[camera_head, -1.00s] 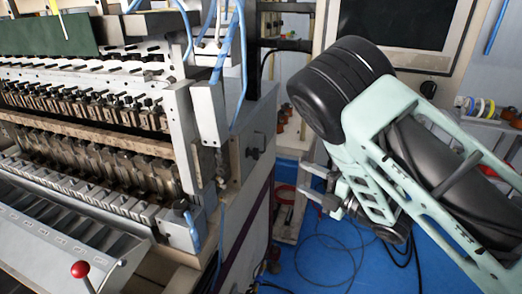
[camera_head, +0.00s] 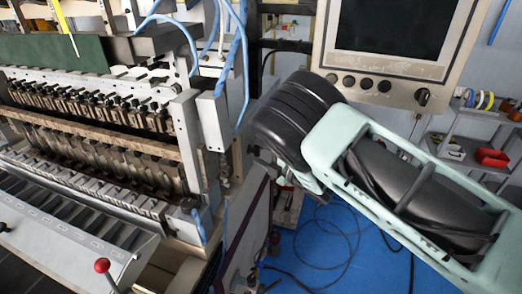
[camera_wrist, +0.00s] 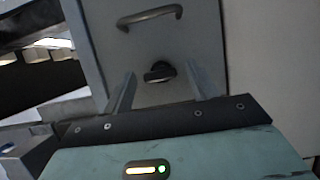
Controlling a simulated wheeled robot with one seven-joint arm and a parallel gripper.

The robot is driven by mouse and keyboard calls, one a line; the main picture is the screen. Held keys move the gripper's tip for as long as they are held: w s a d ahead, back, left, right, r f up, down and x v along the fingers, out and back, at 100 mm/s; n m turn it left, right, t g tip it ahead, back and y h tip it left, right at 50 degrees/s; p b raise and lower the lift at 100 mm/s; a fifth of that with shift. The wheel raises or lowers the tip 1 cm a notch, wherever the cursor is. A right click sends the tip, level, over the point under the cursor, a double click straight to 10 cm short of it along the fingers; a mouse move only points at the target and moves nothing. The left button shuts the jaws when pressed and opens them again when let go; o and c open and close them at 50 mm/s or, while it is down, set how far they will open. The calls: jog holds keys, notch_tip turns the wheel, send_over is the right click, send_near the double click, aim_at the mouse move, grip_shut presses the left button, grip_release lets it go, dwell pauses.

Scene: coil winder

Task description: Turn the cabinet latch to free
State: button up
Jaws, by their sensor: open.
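The cabinet latch (camera_wrist: 160,73) is a small dark knob on a grey panel (camera_wrist: 195,45) in the wrist view. A grey bar handle (camera_wrist: 150,17) sits above it on the same panel. My gripper (camera_wrist: 160,82) is open, one finger on each side of the latch as seen in the wrist view. The fingers look empty; whether they touch the latch or panel cannot be told. In the head view my arm hides the gripper and the latch.
The coil winder (camera_head: 100,130) fills the left of the head view, with a red-knobbed lever (camera_head: 102,265) at its front. A control panel (camera_head: 385,70) stands behind my arm. Cables lie on the blue floor (camera_head: 330,250). A shelf with small items is at the right.

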jog(key=shift+w+a, duration=0.1)
jog(key=c, duration=1)
jog(key=shift+m, duration=0.4)
jog(key=m+g, duration=0.2)
jog(key=m, duration=0.2)
jog(key=m+g+p, duration=0.1)
jog(key=m+g, duration=0.2)
jog(key=m, duration=0.1)
jog(key=m+g+p, duration=0.1)
jog(key=m+g, duration=0.1)
jog(key=m, duration=0.2)
jog(key=shift+w+r+g, duration=0.3)
jog(key=shift+r, duration=0.05)
jog(key=shift+m, duration=0.4)
